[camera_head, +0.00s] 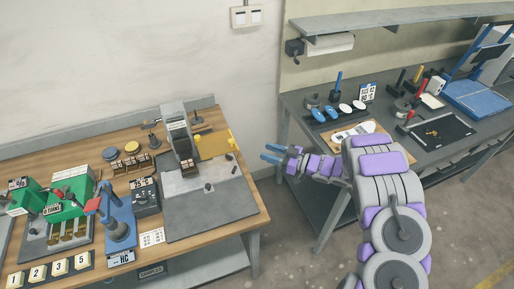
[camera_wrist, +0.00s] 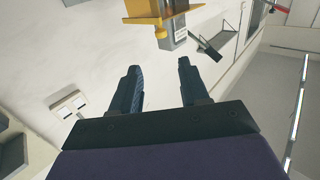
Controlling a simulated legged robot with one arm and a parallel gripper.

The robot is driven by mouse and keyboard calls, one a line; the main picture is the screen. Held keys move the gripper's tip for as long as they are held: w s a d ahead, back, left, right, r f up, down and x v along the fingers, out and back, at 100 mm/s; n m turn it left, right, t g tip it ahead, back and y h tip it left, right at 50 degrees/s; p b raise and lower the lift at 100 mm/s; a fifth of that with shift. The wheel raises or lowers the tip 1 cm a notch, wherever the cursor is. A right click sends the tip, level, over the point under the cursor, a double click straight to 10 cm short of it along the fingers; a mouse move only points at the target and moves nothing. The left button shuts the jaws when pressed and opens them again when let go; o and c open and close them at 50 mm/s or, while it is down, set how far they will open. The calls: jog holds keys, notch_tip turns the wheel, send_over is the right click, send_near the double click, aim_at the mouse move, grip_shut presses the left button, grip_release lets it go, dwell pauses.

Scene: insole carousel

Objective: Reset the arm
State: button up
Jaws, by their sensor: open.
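My arm, purple and grey, reaches in from the right in the head view. My gripper (camera_head: 271,153) with its blue fingers points left, held in the air in front of the gap between the two benches. In the wrist view my gripper (camera_wrist: 158,75) shows two dark fingers spread apart with nothing between them. It touches nothing that I can see.
A wooden bench (camera_head: 75,169) on the left carries a grey machine (camera_head: 179,138), a green device (camera_head: 70,200) and a blue press (camera_head: 119,225). A dark bench (camera_head: 292,106) on the right holds blue insoles (camera_head: 318,115) and a blue-framed stand (camera_head: 475,97). Floor shows between the benches.

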jog(key=shift+v, duration=0.85)
